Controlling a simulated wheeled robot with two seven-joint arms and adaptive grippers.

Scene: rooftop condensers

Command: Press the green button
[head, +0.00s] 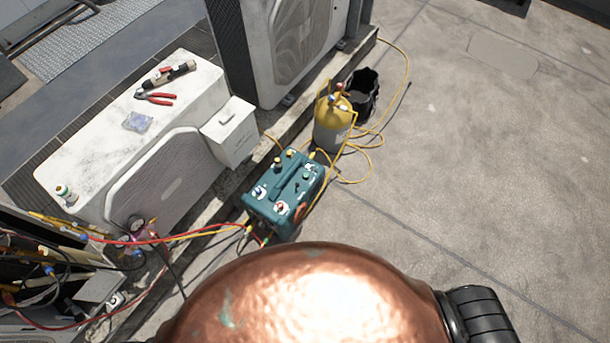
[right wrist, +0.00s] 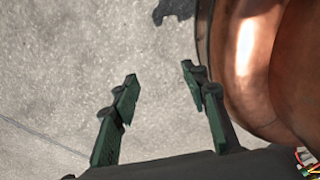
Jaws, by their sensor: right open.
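A teal machine (head: 284,193) with a carrying handle stands on the ground in the middle of the head view. Its top carries several small knobs and gauges; they are too small for me to tell for sure which is a green button. My right gripper (right wrist: 158,76) shows in the right wrist view, open and empty, with green fingers apart above bare concrete. Neither gripper shows in the head view, so I cannot tell how far the right one is from the machine. My left gripper is not in view.
A yellow gas cylinder (head: 332,122) and a black bucket (head: 362,94) stand behind the machine, with yellow hoses around them. A white condenser unit (head: 130,130) bears red-handled pliers (head: 156,97). Coloured hoses (head: 110,240) run at lower left. The concrete (head: 480,150) on the right is clear.

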